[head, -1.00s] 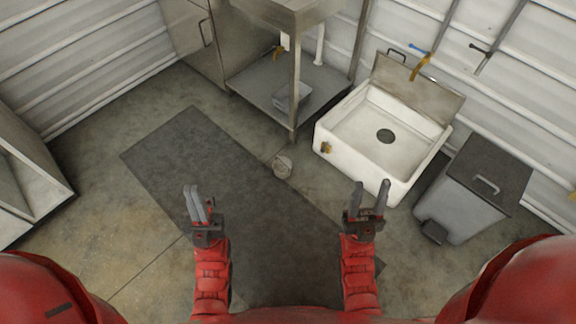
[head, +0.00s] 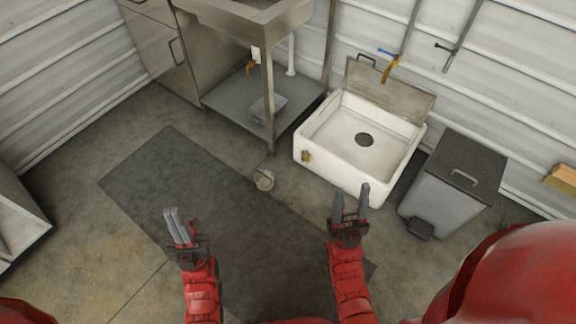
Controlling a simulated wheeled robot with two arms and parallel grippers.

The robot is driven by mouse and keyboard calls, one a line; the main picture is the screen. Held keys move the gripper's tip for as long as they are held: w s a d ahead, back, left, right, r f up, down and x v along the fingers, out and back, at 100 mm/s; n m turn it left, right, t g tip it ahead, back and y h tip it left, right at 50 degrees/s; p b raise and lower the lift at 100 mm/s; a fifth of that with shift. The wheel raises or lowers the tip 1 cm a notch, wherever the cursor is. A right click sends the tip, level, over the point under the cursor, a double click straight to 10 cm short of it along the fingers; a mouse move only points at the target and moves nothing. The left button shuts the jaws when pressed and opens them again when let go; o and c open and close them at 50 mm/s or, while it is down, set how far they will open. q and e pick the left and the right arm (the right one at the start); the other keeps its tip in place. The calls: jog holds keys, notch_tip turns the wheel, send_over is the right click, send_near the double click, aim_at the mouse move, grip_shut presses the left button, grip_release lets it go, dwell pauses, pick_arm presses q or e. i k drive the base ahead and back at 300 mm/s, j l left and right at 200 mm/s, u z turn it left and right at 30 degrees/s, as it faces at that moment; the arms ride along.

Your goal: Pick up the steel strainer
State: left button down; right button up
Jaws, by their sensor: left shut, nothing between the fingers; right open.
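A small round grey vessel, which looks like the steel strainer (head: 264,180), sits on the floor at the edge of the dark mat, in front of the steel table's near leg. Its details are too small to make out. My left gripper (head: 171,210) is shut and empty, over the mat to the left of the strainer and nearer to me. My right gripper (head: 351,188) is open and empty, to the right of the strainer and just before the white sink's near corner. Neither gripper touches the strainer.
The white floor sink (head: 310,172) with a raised steel lid stands right of the strainer. A grey pedal bin (head: 440,203) is farther right. The steel table (head: 225,98) has a low shelf holding a metal box (head: 268,108). The dark mat (head: 190,175) is clear.

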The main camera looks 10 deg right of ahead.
aim_at(264, 179)
jog(key=i+l, duration=0.25)
jog(key=i+l+u, duration=0.15)
jog(key=l, duration=0.25)
jog(key=i+l, duration=0.35)
jog(key=i+l+u, duration=0.15)
jog(key=l, duration=0.2)
jog(key=i+l, duration=0.25)
jog(key=i+l+u, duration=0.05)
jog(key=l, duration=0.05)
